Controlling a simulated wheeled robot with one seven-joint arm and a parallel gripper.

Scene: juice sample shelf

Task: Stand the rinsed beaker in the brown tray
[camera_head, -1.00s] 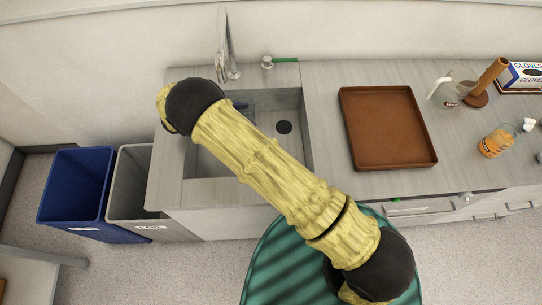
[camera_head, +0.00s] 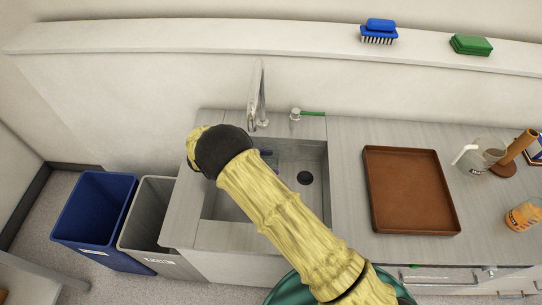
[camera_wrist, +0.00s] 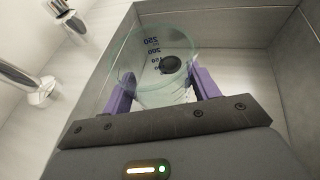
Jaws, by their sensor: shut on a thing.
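My gripper (camera_wrist: 163,80) is shut on the clear glass beaker (camera_wrist: 151,62), with one purple finger on each side of it. The beaker has dark volume marks, and the sink floor and round drain show through it. Both are inside or just above the sink basin. In the head view my arm hides most of the gripper and beaker; only a small bluish part shows past the arm. The brown tray (camera_head: 412,190) lies on the counter to the right of the sink and is empty.
The sink (camera_head: 305,205) has a tall faucet (camera_head: 257,95) and a green-handled fitting (camera_head: 309,114) behind it. Blue (camera_head: 93,215) and grey (camera_head: 150,222) bins stand left.

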